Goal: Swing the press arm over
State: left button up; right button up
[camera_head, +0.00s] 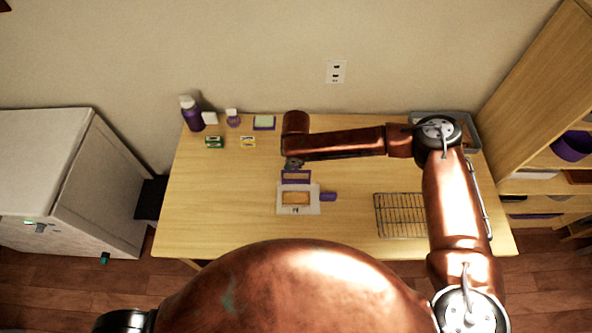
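A small press-like device sits near the middle of the table. It has a white base plate (283,207) with an orange-brown rectangular piece (296,198) on it. A purple frame (296,181) stands at its back edge, and a purple handle-like part (328,197) sticks out at its right side. I cannot tell which part is the press arm. My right gripper (293,165) is just behind and over the purple frame; its fingers are small and dark, and I cannot tell whether they touch the frame or are open. My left gripper is out of view.
A wire rack (401,216) lies right of the device, partly behind my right arm. A grey tray (467,130) is at the back right. A purple bottle (192,115), a small green box (214,142) and a yellow box (248,141) stand back left. The table's left front is clear.

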grip_shut()
jog(key=shift+w+f+g, duration=0.1)
jog(key=shift+w+g, duration=0.3)
jog(key=shift+w, duration=0.1)
jog(key=shift+w+f+g+b, duration=0.3)
jog(key=shift+w+g+b, duration=0.2)
jog(key=shift+w+g, duration=0.1)
jog(key=shift+w+f+g+b, duration=0.3)
jog(key=shift+w+g+b, duration=0.2)
jog(key=shift+w+g, duration=0.1)
